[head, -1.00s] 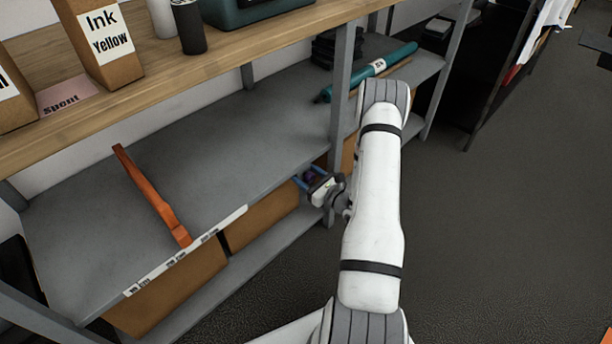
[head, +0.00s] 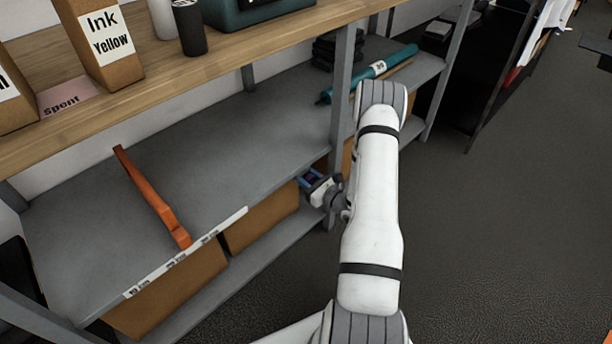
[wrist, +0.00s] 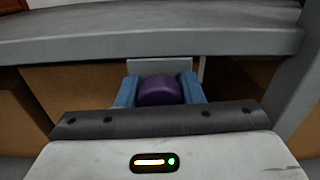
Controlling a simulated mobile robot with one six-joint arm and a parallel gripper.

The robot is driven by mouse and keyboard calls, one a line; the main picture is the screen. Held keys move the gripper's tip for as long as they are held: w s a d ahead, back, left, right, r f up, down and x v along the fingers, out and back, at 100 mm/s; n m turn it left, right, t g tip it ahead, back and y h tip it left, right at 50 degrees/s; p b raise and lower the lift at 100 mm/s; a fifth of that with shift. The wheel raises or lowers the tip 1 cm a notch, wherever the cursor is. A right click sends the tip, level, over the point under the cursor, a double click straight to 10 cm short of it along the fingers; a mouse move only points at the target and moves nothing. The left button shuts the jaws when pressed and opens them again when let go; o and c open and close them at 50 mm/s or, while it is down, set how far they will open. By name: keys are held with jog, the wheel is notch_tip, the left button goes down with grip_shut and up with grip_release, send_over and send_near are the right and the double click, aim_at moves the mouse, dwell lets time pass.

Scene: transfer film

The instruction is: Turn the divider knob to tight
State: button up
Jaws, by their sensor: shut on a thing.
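A purple knob (wrist: 160,91) sits in front of a small grey plate (wrist: 160,66) below the shelf edge in the wrist view. My gripper (wrist: 159,93) is shut on the knob, with a blue finger on each side of it. In the head view my gripper (head: 311,179) is at the shelf's front edge near the upright post, and the knob is mostly hidden there. An orange divider (head: 153,196) stands on the grey shelf toward the left. No tight marking is readable.
The grey shelf (head: 235,140) is mostly bare around the divider and has a label strip (head: 185,252) on its front edge. Cardboard boxes (head: 265,219) stand below it. A grey post (head: 341,95) rises near my gripper. A teal roll (head: 372,71) lies farther back. The floor at right is clear.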

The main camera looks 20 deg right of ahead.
aim_at(313, 182)
jog(key=shift+m+p, duration=0.55)
jog(key=shift+m, duration=0.85)
jog(key=o, duration=1)
jog(key=p+v, duration=0.1)
jog(key=v, duration=0.6)
jog(key=shift+s+d+p, duration=0.1)
jog(key=shift+s+p, duration=0.15)
jog(key=shift+p, duration=0.1)
jog(key=shift+s, duration=0.15)
